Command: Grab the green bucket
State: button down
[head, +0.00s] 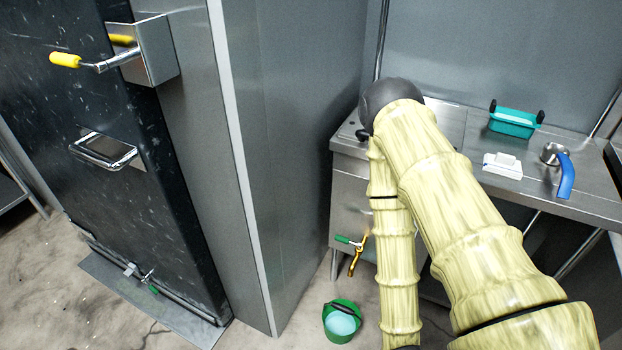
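The green bucket (342,321) stands upright on the concrete floor at the bottom middle of the head view. Something pale blue shows inside it, and a dark green band, perhaps its handle, lies along its rim. My arm, with a bamboo-like look, rises over the counter and bends back down just right of the bucket. My gripper is not in view; the lower end of the arm leaves the bottom edge of the picture.
A steel counter (585,200) at right carries a teal container (514,122), a white block (503,165) and a blue-handled pot (565,172). A green-handled valve (355,245) sticks out above the bucket. A grey panel (245,180) and dark door (90,160) stand at left. Floor left of the bucket is clear.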

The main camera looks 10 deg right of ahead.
aim_at(341, 317)
jog(key=z, duration=3.75)
jog(key=k, duration=1.5)
jog(key=u, duration=2.45)
jog(key=i, duration=0.5)
jog(key=u, duration=0.05)
